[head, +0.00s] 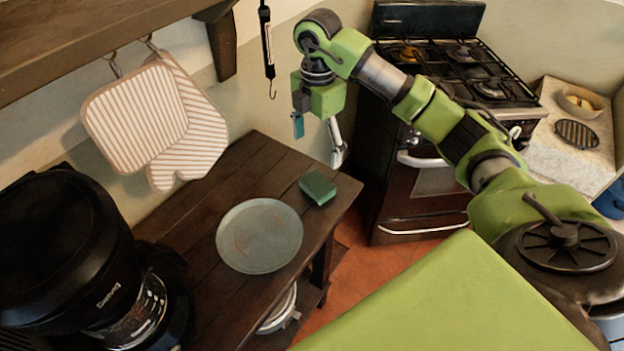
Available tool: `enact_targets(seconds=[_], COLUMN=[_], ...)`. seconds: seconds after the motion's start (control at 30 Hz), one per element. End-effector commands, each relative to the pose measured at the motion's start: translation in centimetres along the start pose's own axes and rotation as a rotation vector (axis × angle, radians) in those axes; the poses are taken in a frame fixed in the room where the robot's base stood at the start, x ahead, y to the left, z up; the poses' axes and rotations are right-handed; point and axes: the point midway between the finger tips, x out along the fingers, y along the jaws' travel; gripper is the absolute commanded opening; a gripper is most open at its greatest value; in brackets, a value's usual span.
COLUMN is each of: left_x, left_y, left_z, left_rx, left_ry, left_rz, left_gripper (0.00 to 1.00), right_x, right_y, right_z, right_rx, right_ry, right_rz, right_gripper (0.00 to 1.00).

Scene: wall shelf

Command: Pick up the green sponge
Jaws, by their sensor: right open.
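The green sponge (318,187) is a small dark green block. It lies on the dark wooden table (205,203), near its right end and just beyond the grey plate. My right gripper (318,136) is above and beyond the sponge, pointing down, open and empty. It is clearly apart from the sponge. My left gripper is not in view.
A round grey plate (259,236) lies on the table close to the sponge. A black coffee maker (65,250) stands at the left. Striped oven mitts (150,118) hang from the shelf (100,35). A stove (425,180) stands behind my right arm.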

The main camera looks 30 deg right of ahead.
Motion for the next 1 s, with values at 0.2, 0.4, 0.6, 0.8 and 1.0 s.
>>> enact_targets(seconds=[0.2,0.4,0.6,0.8,1.0], left_x=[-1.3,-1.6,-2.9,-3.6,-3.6], left_y=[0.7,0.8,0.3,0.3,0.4], left_z=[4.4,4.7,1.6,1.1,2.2], left_rx=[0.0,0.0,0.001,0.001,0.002], left_ry=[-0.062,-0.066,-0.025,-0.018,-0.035], left_rz=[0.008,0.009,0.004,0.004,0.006], left_gripper=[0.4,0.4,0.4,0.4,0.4], right_x=[4.3,6.2,8.2,11.0,11.6], right_y=[-0.1,0.0,-0.3,-0.2,-0.2], right_z=[-0.1,-0.1,-0.1,-0.1,-0.1], right_rx=[-0.002,-0.002,-0.002,-0.002,-0.003], right_ry=[0.002,0.002,0.003,0.003,0.002], right_rz=[-0.004,0.0,-0.005,-0.001,0.002], right_gripper=[0.78,0.78,0.78,0.78,0.78])
